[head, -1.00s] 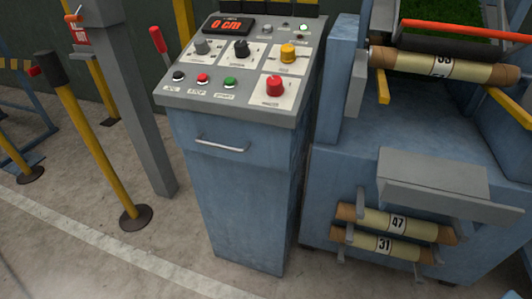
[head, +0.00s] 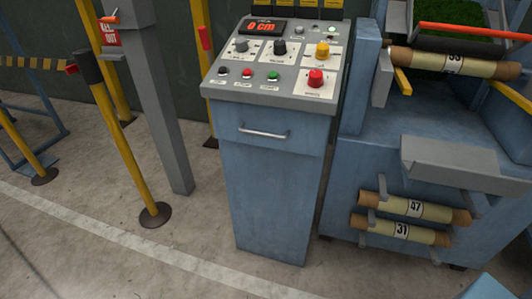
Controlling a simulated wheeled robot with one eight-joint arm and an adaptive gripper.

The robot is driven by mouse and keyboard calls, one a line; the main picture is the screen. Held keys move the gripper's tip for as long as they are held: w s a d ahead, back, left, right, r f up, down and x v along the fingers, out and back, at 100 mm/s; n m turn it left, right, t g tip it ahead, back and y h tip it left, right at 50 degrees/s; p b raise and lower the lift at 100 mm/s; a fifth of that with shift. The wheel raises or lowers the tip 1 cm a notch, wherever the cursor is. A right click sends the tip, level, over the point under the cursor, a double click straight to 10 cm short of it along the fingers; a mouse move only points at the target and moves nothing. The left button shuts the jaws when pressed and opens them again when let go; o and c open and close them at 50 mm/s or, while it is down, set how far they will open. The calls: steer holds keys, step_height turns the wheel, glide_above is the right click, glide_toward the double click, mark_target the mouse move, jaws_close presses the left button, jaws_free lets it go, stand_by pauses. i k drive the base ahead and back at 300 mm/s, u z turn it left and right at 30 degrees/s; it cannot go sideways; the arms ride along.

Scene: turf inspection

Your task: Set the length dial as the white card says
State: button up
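A grey control panel (head: 225,89) tops a blue cabinet (head: 270,195) in the head view. A lit display (head: 263,26) on it reads "0 cm" in orange. A red mushroom button (head: 316,77) sits at the lower right. I cannot make out a white card with a setting. My gripper is not in view.
A blue machine (head: 375,125) stands right of the cabinet, with a tube marked "33" on top and tubes marked "47" (head: 415,208) and "31" (head: 401,231) low down. A grey post (head: 160,100) and yellow barrier posts (head: 112,120) stand left. Concrete floor in front is clear.

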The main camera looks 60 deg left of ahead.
mark_target(241, 45)
steer(key=u, duration=3.7)
steer(key=k, duration=1.15)
steer(key=z, duration=0.9)
steer(key=i, duration=0.95)
steer(key=u, duration=0.05)
